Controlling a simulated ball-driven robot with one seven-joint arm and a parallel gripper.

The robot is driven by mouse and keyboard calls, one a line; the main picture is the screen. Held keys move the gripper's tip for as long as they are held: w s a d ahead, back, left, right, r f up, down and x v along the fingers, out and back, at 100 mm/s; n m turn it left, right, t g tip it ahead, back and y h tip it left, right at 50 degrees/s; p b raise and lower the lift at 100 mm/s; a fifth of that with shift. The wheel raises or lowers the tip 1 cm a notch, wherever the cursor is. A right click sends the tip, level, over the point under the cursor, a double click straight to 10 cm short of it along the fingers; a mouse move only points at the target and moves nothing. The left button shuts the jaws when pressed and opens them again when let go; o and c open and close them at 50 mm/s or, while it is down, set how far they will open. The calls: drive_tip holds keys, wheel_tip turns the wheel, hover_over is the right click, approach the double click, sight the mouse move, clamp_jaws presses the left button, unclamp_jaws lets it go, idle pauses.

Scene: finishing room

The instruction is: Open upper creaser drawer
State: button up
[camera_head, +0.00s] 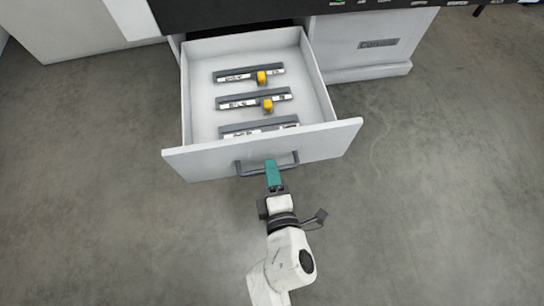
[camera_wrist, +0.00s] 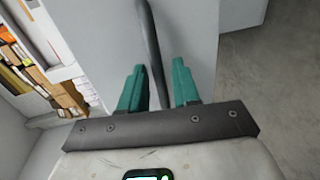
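The creaser drawer (camera_head: 322,142) is pulled well out from the white cabinet in the head view, its inside in plain sight. Its dark grey bar handle (camera_head: 249,172) is on the front panel. My gripper (camera_head: 272,165) is at the handle's middle. In the wrist view, the handle (camera_wrist: 150,45) runs between the two teal fingers of my gripper (camera_wrist: 158,80). A gap shows on both sides of the bar, so the fingers look open around it, not clamped. Whether another drawer lies below is hidden.
Three grey bars lie in the drawer; the far (camera_head: 248,74) and middle (camera_head: 253,101) ones carry yellow pieces. The white cabinet (camera_head: 380,43) stands behind. The grey floor (camera_head: 430,200) is clear on both sides. The wrist view shows stacked boxes (camera_wrist: 50,85) at left.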

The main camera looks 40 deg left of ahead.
drive_tip(key=shift+o, duration=0.5)
drive_tip(key=shift+r, duration=0.1)
drive_tip(key=p+v, duration=0.1)
drive_tip(key=v, duration=0.9)
drive_tip(key=shift+s+d, duration=0.25)
